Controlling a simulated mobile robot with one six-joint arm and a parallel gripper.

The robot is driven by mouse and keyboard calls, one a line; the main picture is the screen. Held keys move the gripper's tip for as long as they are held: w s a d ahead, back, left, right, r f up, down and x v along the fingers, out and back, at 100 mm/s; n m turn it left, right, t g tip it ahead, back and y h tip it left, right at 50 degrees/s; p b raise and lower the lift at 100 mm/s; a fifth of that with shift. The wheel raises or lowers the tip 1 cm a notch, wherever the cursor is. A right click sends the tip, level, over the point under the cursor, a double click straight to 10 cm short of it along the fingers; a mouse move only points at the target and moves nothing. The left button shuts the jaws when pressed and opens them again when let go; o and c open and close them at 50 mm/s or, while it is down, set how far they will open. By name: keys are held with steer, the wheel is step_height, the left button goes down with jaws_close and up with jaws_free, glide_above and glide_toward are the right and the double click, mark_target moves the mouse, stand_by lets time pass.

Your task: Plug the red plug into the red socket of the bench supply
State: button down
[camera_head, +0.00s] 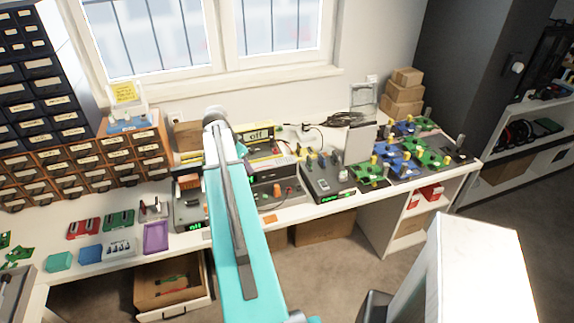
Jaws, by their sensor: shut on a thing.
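My teal arm (237,235) reaches from the bottom of the head view up over the bench, and its wrist end (216,118) stands in front of the instruments. My gripper cannot be made out; the arm hides that area. A stack of bench instruments stands behind the arm. Its top unit (262,136) is yellow-edged with a display that seems to read "off". A grey unit (265,192) below it has a small orange-red spot (277,190) on its front. Which unit is the bench supply is unclear. I cannot make out the red plug or red socket.
A dark unit with knobs (328,180) stands right of the stack, and green and blue circuit boards (400,155) lie further right. Drawer cabinets (85,165) stand left. A purple tray (156,237) lies near the front edge. An open drawer (172,313) sticks out below.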

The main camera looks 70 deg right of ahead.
steer(key=s+d+f+m+g+y+p, duration=0.1)
steer(key=s+d+m, duration=0.3)
steer(key=s, duration=0.9)
steer(key=shift+s+d+f+m+g+p, duration=0.35)
steer(key=shift+d+f, duration=0.2)
steer(key=shift+d, duration=0.65)
steer(key=shift+w+f, duration=0.1)
steer(key=shift+f, duration=0.05)
steer(key=shift+f+b, duration=1.05)
steer(key=shift+f, duration=1.55)
steer(key=shift+b, duration=0.45)
steer(key=shift+f+b, duration=0.7)
steer(key=shift+b, duration=0.15)
stand_by(0.6)
